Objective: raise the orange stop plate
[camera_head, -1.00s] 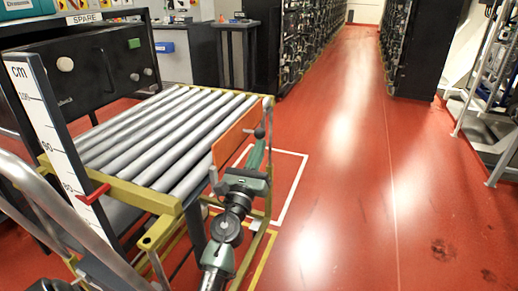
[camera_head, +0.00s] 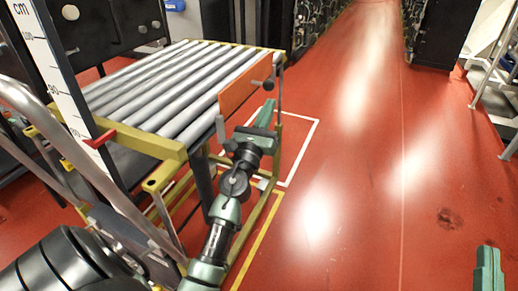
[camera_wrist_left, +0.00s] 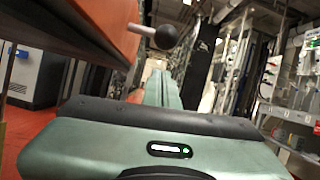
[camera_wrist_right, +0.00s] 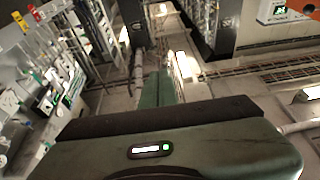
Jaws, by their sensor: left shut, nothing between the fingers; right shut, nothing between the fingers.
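The orange stop plate (camera_head: 240,90) stands at the near right end of the roller table, its upper edge about level with the rollers. A dark ball knob (camera_head: 268,85) sticks out at its right end. In the left wrist view the plate's underside (camera_wrist_left: 85,22) and the knob (camera_wrist_left: 155,37) show above my fingers. My left gripper (camera_head: 267,110) is shut and empty, pointing up just below the knob, with no clear contact. My right gripper (camera_head: 488,262) is shut and empty at the lower right, over the floor, far from the plate.
The roller table (camera_head: 165,150) has a yellow frame and grey rollers. A white cm scale (camera_head: 60,85) with a red pointer (camera_head: 100,140) stands at its left. A curved grey rail (camera_head: 65,145) is near me. The red floor (camera_head: 370,200) on the right is clear.

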